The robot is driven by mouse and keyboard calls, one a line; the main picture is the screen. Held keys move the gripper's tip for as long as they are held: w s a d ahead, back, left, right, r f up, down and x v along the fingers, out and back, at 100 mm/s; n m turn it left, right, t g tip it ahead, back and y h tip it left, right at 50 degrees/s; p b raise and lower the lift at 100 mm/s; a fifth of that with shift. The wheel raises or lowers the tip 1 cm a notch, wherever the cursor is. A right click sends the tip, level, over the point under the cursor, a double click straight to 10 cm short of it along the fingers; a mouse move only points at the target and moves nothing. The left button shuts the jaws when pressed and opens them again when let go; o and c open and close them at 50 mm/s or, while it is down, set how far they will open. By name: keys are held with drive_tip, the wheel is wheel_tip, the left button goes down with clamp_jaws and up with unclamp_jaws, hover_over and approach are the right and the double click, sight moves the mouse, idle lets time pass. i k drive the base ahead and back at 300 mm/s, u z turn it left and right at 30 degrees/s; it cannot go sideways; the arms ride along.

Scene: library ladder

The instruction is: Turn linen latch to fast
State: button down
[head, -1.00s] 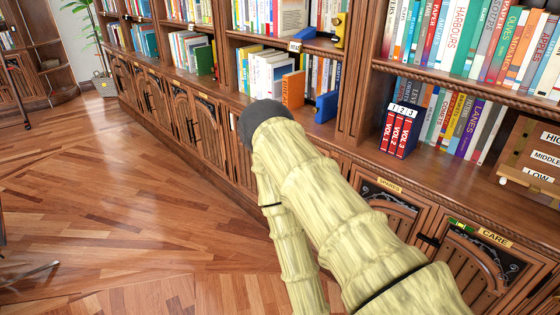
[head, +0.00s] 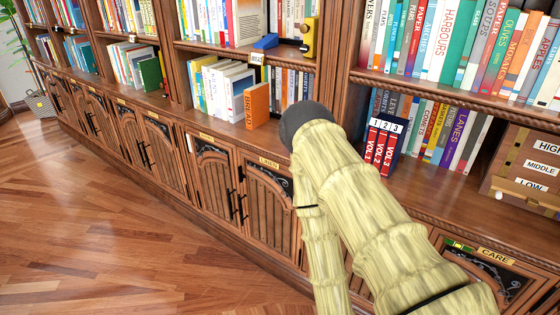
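A cabinet with a small yellow label (head: 269,161), which seems to read LINEN, stands in the lower row left of my arm. Its slatted doors (head: 268,208) look closed and carry dark upright handles (head: 240,207). I cannot make out a latch on it or how one is set; my arm covers the area just to its right. My pale, jointed arm runs up from the lower right to a dark rounded joint and back down. My gripper is not visible.
A CARE cabinet (head: 495,256) with a small green-and-yellow piece (head: 457,245) is at the lower right. The red VOL books (head: 382,145) and a HIGH/MIDDLE/LOW box (head: 525,165) sit on the shelf above. Open wooden floor (head: 120,230) lies at left.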

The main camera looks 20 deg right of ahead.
sight(240, 176)
drive_tip(key=z, duration=0.2)
drive_tip(key=i, duration=0.55)
drive_tip(key=u, duration=0.15)
drive_tip(key=k, duration=0.5)
drive_tip(key=u, duration=1.25)
drive_tip(key=i, duration=0.85)
drive_tip(key=z, duration=0.75)
